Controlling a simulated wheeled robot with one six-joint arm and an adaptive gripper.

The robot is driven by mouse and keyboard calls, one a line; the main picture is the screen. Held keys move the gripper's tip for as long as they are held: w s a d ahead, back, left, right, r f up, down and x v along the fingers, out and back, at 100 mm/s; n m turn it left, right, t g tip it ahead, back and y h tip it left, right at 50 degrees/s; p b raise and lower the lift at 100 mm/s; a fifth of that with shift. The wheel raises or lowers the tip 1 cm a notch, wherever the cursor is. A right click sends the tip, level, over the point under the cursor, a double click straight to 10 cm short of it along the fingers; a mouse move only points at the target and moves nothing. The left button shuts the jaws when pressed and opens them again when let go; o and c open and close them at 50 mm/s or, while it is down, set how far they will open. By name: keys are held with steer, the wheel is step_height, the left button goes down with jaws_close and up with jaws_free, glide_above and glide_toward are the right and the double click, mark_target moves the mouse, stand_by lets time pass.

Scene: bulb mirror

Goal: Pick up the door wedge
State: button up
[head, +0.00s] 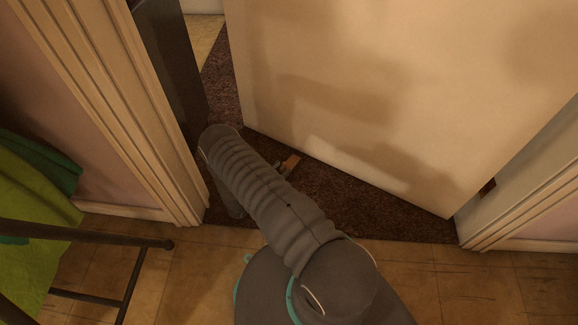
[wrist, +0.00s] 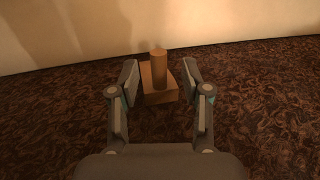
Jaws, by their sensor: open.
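The door wedge (wrist: 158,83) is a small tan block with an upright round peg on it. In the wrist view it lies on the dark carpet close to the foot of the door. My gripper (wrist: 160,75) is open, with one finger on each side of the wedge and a gap showing on both sides.
The open cream door (head: 400,90) stands over the carpet (head: 345,195), right behind the wedge. A door frame (head: 125,100) rises close to the left of my arm. A dark metal rail (head: 85,233) and green cloth (head: 30,200) are at the left. Tiled floor (head: 480,290) is clear at front right.

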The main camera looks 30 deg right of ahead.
mark_target(291, 163)
steer(key=shift+x, duration=1.4)
steer(key=shift+c, duration=0.3)
jaws_close()
